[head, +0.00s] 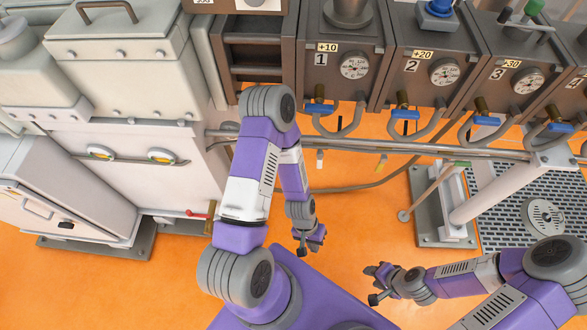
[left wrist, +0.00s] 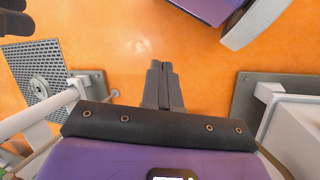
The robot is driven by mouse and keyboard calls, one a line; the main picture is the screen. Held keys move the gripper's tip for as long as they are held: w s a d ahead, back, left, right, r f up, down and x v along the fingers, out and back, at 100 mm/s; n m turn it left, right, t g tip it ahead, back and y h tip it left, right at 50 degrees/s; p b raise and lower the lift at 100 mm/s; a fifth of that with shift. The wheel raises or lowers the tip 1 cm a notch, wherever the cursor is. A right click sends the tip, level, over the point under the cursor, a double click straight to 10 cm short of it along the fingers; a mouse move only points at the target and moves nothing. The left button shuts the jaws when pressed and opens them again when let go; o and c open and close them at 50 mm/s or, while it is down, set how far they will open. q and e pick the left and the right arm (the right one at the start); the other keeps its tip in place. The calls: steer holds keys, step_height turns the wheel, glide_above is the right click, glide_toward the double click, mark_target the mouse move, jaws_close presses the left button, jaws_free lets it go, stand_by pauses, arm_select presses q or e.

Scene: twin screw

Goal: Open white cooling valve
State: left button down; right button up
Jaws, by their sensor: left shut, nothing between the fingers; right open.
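I cannot pick out a valve with a clearly white handle in either view. Several blue-handled valves (head: 319,107) sit on pipes under the numbered dark tanks. A small pale tag or fitting (head: 320,155) hangs below the long horizontal pipe. A red handle (head: 197,214) sticks out low beside the white cabinet. My left gripper (head: 303,251) points down over the orange floor, shut and empty, away from the valves. In the left wrist view its fingers (left wrist: 160,72) are together over bare floor. My right gripper (head: 371,284) is open and empty, lower right of the left one.
White machines (head: 130,70) stand at the left. Dark tanks with gauges (head: 354,66) line the back, with a long pipe (head: 370,146) in front. A white post (head: 485,195) and a floor grate (head: 545,190) are at the right. Open orange floor (head: 350,225) lies between.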

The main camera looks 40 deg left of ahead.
mark_target(320, 158)
arm_select(q)
steer(key=s+f+n+g+h+b, duration=0.1)
steer(key=s+f+n+g+h, duration=0.1)
steer(key=s+h, duration=0.15)
steer(key=w+a+n+t+h+b, duration=0.2)
steer(key=w+a+n+t+h, duration=0.3)
steer(key=w+t, duration=0.45)
steer(key=w+a+n+t+y+b, duration=0.1)
steer(key=w+a+n+t+y, duration=0.25)
steer(key=a+t, duration=0.4)
steer(key=w+a+n+t+y+b, duration=0.15)
steer(key=a+t+y, duration=0.3)
steer(key=a, duration=0.65)
steer(key=d+f+b+x, duration=0.1)
steer(key=d+b+x, duration=0.1)
steer(key=x, duration=1.1)
steer(key=shift+s+d, duration=0.3)
steer(key=shift+d, duration=0.1)
